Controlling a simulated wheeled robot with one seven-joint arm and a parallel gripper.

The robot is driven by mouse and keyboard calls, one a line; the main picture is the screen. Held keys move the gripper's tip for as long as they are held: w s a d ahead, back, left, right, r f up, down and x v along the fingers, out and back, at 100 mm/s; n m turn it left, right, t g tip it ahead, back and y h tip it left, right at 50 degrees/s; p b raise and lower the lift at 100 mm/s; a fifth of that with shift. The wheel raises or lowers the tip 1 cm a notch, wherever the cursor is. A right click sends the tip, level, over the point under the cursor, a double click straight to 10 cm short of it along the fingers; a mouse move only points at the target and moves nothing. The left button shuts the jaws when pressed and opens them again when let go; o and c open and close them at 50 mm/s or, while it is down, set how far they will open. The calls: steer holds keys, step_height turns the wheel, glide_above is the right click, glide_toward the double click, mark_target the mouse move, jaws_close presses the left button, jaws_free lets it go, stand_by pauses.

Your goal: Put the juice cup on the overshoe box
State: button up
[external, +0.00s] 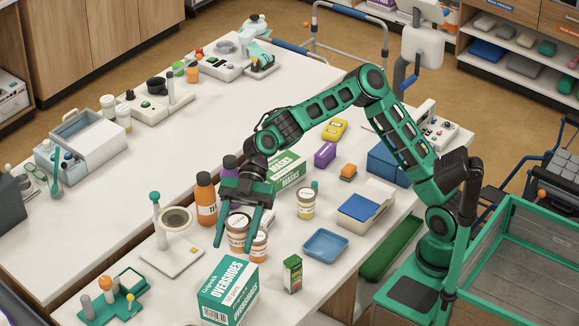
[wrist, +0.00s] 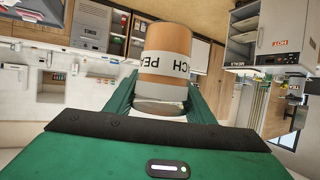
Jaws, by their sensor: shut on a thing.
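The juice cup (external: 238,230) is an orange-brown cup with a white label band. It sits between the two fingers of my gripper (external: 240,226), which is shut on it. In the wrist view the cup (wrist: 165,65) shows upside-down letters, apparently part of "PEACH", with the gripper fingers (wrist: 165,103) on both sides. The external view does not make clear whether its base is clear of the table. The overshoe box (external: 228,288) is a green and white carton marked "OVERSHOES" near the table's front edge, below the cup in the picture and apart from it.
A similar small orange jar (external: 258,246) stands close beside the held cup. A green carton (external: 292,273) stands right of the overshoe box, and a blue tray (external: 326,245) lies beyond it. An orange bottle (external: 206,199) and a stand (external: 172,250) are at left.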

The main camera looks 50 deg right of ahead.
steer(key=s+a+g, duration=0.1)
steer(key=s+a, duration=0.2)
steer(key=s, duration=0.2)
glide_above(224, 288)
step_height(224, 288, down, 12)
steer(key=shift+n, duration=0.4)
steer(key=shift+f, duration=2)
steer(key=shift+f, duration=0.1)
steer(key=o, duration=1.3)
